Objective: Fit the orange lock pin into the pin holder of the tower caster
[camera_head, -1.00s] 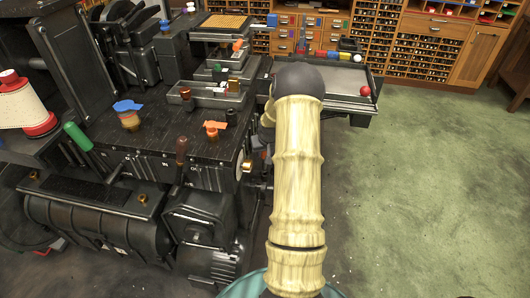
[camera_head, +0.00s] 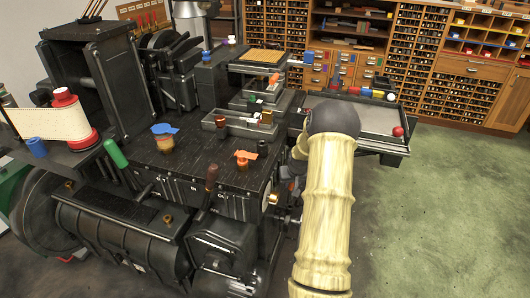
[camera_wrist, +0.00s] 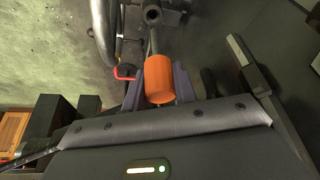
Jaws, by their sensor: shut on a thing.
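The orange lock pin (camera_wrist: 158,80) shows in the wrist view as an orange cylinder between the two grey fingers of my gripper (camera_wrist: 157,88), which is shut on it. Just beyond the pin is a grey metal part with a round dark opening (camera_wrist: 152,15); I cannot tell whether this is the pin holder. The pin appears apart from that opening. In the head view the tower caster (camera_head: 190,175) is the large black machine left of my arm. My arm hides most of my gripper and the pin there.
An orange-topped part (camera_head: 245,155) and a blue-topped jar (camera_head: 164,140) stand on the machine's top. A grey tray table (camera_head: 365,118) with a red ball (camera_head: 398,131) is behind my arm. A curved metal pipe (camera_wrist: 103,35) shows left of the pin. Green floor at right is clear.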

